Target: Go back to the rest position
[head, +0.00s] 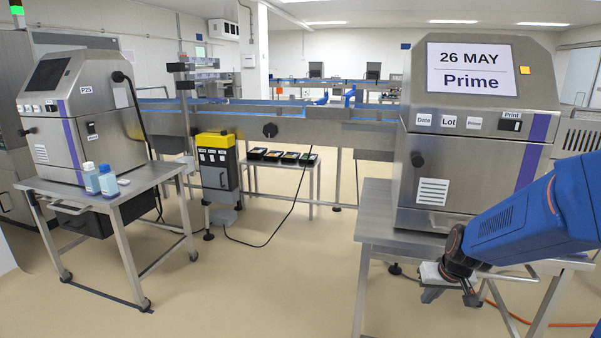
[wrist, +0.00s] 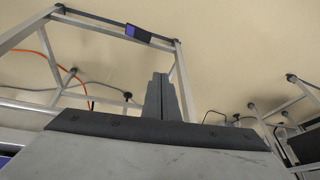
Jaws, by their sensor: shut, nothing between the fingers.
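I cannot tell from these views whether any part of the arm touches the table. The printer (head: 470,145) on that table shows "26 MAY" and "Prime" on its screen (head: 470,70). Its front panel is closed.
A second printer (head: 75,115) stands on the left table (head: 120,195) with two small bottles (head: 108,180). A conveyor (head: 270,128) runs behind, with a yellow-topped box (head: 215,160) in front. An orange cable (head: 515,312) lies under the right table.

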